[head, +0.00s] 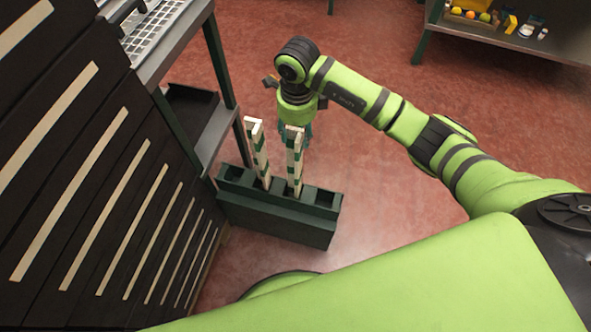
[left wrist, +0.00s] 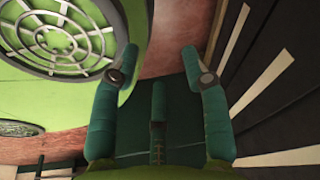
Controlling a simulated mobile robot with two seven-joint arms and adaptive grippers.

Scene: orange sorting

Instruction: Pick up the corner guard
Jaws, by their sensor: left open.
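Two corner guards, long upright pieces banded in white and dark green, stand in the slots of a dark green holder (head: 279,219). The left corner guard (head: 258,150) and the right corner guard (head: 294,158) both show in the head view. My right gripper (head: 301,131) points down at the top of the right corner guard, which partly hides its teal fingers. Whether they touch or grip it cannot be told. My left gripper is out of the head view. In the left wrist view my left gripper (left wrist: 160,68) is open, with nothing between its fingers.
A dark slatted panel (head: 100,215) with pale strips stands at the left, close to the holder. A rack with shelves (head: 200,117) stands behind it. A table (head: 490,42) with fruit and small items is at the back right. Reddish floor (head: 400,190) is open right of the holder.

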